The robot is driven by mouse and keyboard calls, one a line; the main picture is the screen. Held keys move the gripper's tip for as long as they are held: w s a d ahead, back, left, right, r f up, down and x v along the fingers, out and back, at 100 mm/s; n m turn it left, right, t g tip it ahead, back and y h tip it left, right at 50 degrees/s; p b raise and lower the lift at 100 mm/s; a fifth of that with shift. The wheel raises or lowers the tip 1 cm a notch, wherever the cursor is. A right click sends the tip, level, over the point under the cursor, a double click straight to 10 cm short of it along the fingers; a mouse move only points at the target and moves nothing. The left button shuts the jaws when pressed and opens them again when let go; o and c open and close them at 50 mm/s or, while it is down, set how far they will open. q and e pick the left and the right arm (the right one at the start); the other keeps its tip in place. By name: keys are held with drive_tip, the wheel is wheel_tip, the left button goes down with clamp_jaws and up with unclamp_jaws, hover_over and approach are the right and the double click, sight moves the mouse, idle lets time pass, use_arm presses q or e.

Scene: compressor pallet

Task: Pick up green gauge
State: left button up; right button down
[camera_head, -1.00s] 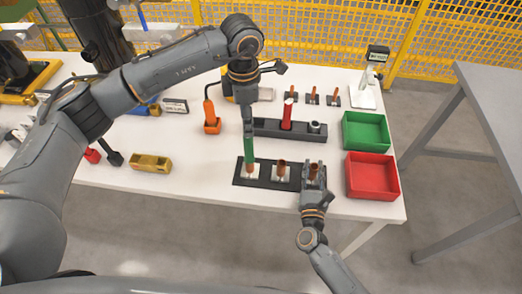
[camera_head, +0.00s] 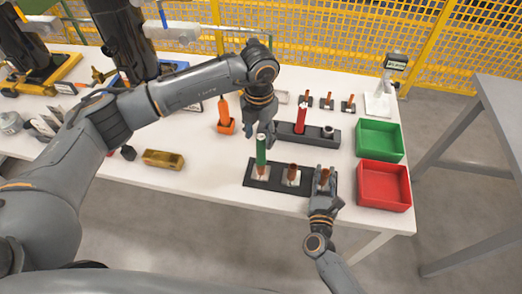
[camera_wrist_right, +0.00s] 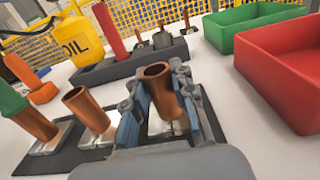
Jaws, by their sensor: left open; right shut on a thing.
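The green gauge (camera_head: 261,152) stands upright at the leftmost copper tube of the dark fixture (camera_head: 247,181); its green lower end also shows at the left edge of the right wrist view (camera_wrist_right: 11,100). My left gripper (camera_head: 260,133) is open around or just above the gauge's top; exact contact cannot be told. My right gripper (camera_head: 325,180) is shut on the rightmost copper tube (camera_wrist_right: 162,92), which sits in the fixture. The middle copper tube (camera_head: 292,173) stands free between them.
Behind is a dark holder (camera_head: 316,139) with a red gauge (camera_head: 301,117). A green bin (camera_head: 379,139) and a red bin (camera_head: 384,186) stand at the right. The table's front edge is close.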

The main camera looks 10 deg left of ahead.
sight(261, 149)
use_arm(q)
drive_tip(key=f, duration=0.6)
drive_tip(key=shift+d+f, duration=0.2)
drive_tip(key=shift+c, duration=0.4)
clamp_jaws()
